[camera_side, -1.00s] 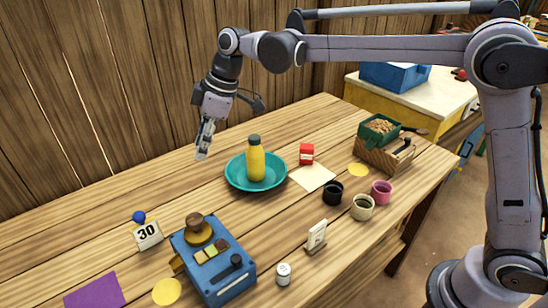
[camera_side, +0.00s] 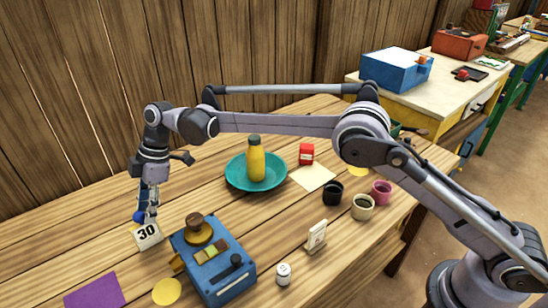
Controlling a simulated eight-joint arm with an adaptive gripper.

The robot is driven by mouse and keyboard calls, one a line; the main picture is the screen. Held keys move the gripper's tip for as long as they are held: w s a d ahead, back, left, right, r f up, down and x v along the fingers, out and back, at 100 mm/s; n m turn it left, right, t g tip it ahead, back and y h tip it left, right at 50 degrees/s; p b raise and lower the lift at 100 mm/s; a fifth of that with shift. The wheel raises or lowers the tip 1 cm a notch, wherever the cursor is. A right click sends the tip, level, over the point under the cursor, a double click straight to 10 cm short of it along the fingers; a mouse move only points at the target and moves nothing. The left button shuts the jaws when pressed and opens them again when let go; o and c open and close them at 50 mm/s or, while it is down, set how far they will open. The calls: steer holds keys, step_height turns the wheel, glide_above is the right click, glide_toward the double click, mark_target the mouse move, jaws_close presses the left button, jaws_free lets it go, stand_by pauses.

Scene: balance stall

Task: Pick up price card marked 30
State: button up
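The price card marked 30 (camera_side: 147,236) stands upright on the wooden table at the left, white with black digits. A blue knob shows just above and behind its top edge. My gripper (camera_side: 149,216) points down directly at the card, with its fingertips at the card's top edge. They overlap the card in this view, so I cannot tell if they touch it or how far apart they are. The card's base is on the table.
A blue box with a brown knob (camera_side: 213,267) stands close to the card's right. A purple sheet (camera_side: 95,292) and yellow disc (camera_side: 166,291) lie in front.

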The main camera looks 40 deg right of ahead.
mark_target(144, 249)
steer(key=x, duration=0.7)
steer(key=shift+s+f, duration=0.15)
steer(key=shift+f, duration=0.1)
steer(key=shift+c, duration=0.3)
jaws_close()
